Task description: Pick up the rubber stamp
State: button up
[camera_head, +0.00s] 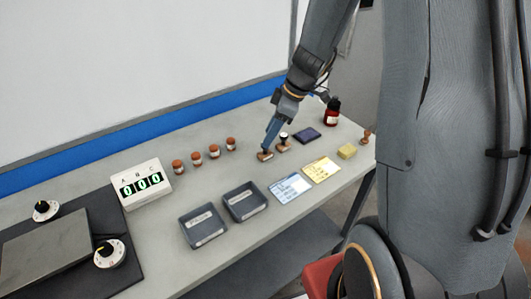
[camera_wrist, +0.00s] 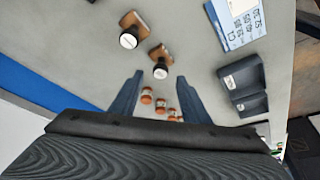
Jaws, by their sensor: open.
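A rubber stamp (camera_head: 265,156) with a wooden base stands on the bench right below my gripper (camera_head: 270,136). In the wrist view this stamp (camera_wrist: 160,70) shows its dark, light-topped handle between the fingertips of my gripper (camera_wrist: 158,76). The jaws are open, and a finger stands on each side of the handle in that view. I cannot tell how far the tips are above the base. A second, similar stamp (camera_head: 283,142) stands just to the right, and shows at upper left in the wrist view (camera_wrist: 129,38).
A dark ink pad (camera_head: 307,135), a red bottle (camera_head: 332,113) and a yellow block (camera_head: 347,152) lie to the right. Two cards (camera_head: 290,187) (camera_head: 321,169) and two grey trays (camera_head: 203,227) (camera_head: 244,201) are in front. Several small brown jars (camera_head: 213,151) stand left. The display box (camera_head: 141,183) is farther left.

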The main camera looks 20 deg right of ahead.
aim_at(265, 150)
jog(key=shift+p+x, duration=1.1)
jog(key=shift+x, duration=1.5)
jog(key=shift+s+d, duration=0.1)
jog(key=shift+d, duration=0.05)
jog(key=shift+c, duration=0.4)
grip_shut()
